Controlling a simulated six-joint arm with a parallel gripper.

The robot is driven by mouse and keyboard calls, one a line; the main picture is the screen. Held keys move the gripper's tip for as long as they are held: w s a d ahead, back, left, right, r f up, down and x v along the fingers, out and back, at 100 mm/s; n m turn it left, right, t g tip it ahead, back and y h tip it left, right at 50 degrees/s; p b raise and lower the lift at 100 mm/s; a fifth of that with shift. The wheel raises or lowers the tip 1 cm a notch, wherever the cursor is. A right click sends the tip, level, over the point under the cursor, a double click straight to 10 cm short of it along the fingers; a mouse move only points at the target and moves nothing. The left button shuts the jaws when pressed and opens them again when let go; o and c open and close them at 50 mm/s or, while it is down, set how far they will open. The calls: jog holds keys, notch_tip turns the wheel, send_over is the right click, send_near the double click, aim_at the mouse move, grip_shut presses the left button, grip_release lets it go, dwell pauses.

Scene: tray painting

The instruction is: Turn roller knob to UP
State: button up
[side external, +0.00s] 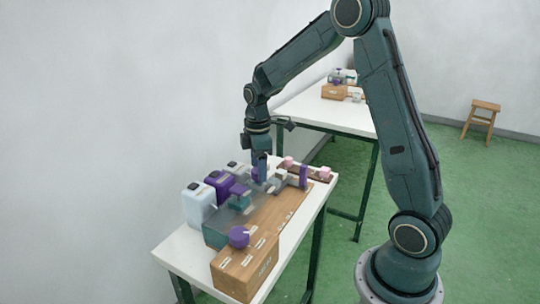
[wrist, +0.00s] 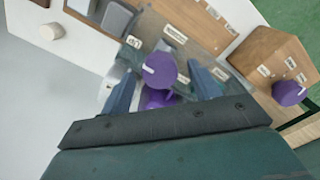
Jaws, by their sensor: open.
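A round purple knob (wrist: 160,70) with a small white mark on its left side sits between the fingers of my gripper (wrist: 164,88) in the wrist view. My gripper is open around it, with a gap on either side. A second purple knob (wrist: 289,92) is on the sloped face of a wooden box (wrist: 262,50); this knob also shows in the side view (side external: 238,237). In the side view my gripper (side external: 261,177) points down at the machine's far part, and the knob there is mostly hidden.
The wooden-and-grey machine stands on a white table (side external: 178,257). A white canister (side external: 198,206) and a purple container (side external: 219,190) stand along its left side. Pink pieces (side external: 325,172) are at its far end. Another table (side external: 305,108) and a stool (side external: 481,120) stand farther back.

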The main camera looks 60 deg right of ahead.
notch_tip(320, 180, up, 14)
jog(key=shift+f, duration=0.25)
dwell(0.3)
dwell(0.3)
jog(key=s+a+r+m+t, duration=0.3)
jog(key=s+a+r+m, duration=0.2)
jog(key=s+a, duration=0.5)
jog(key=s+a+f+m+t, duration=0.1)
jog(key=s+m, duration=0.1)
jog(key=s, duration=0.4)
jog(key=s+a+f+m+t, duration=0.1)
jog(key=s+a+f+m, duration=0.1)
jog(key=s, duration=0.4)
jog(key=shift+s+f+t, duration=0.2)
jog(key=shift+s+t, duration=0.1)
